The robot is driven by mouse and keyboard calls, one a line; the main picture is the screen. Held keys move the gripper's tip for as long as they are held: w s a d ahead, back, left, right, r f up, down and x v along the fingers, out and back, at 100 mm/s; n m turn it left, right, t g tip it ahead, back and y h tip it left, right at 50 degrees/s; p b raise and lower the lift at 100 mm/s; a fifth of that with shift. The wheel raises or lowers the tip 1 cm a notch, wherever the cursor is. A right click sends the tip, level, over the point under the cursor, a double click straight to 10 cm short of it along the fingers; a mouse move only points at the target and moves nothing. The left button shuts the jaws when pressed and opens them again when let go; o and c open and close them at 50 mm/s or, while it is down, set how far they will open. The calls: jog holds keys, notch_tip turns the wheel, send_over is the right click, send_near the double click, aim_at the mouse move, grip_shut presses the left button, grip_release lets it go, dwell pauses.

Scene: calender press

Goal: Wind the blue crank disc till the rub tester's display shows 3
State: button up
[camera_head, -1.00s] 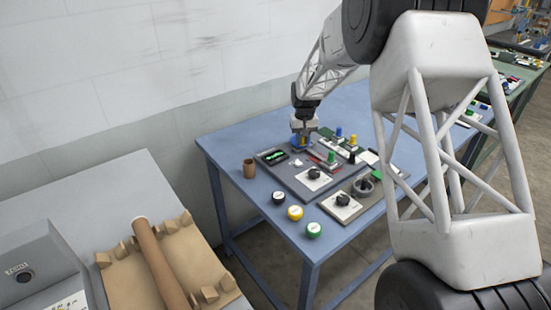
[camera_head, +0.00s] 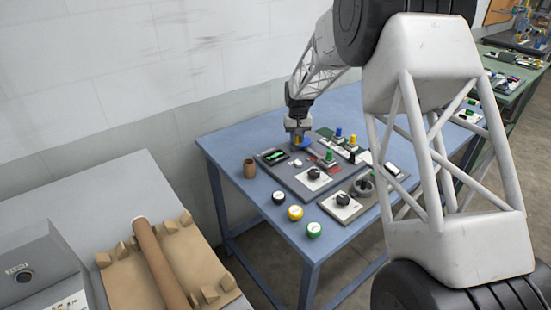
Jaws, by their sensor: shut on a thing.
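My gripper (camera_head: 299,132) points down at the back of the rub tester and is shut on the blue crank disc (camera_head: 301,143), or on a knob of it. The disc is small and partly hidden by my fingers. The rub tester (camera_head: 287,179) is a grey panel on the blue table. Its dark display (camera_head: 274,157) with green figures sits on the left of the panel, just left of and in front of the disc. The figures are too small to read.
A black knob (camera_head: 314,173) sits on the panel's front. A brown cup (camera_head: 249,168) stands left of it. Posts with blue and yellow tops (camera_head: 338,132) stand to the right of my gripper.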

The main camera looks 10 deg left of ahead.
jog(key=shift+w+a, duration=0.2)
jog(key=shift+a, duration=0.1)
jog(key=shift+w+a, duration=0.4)
jog(key=shift+w, duration=1)
jog(key=shift+w+d, duration=0.35)
jog(key=shift+w, duration=0.35)
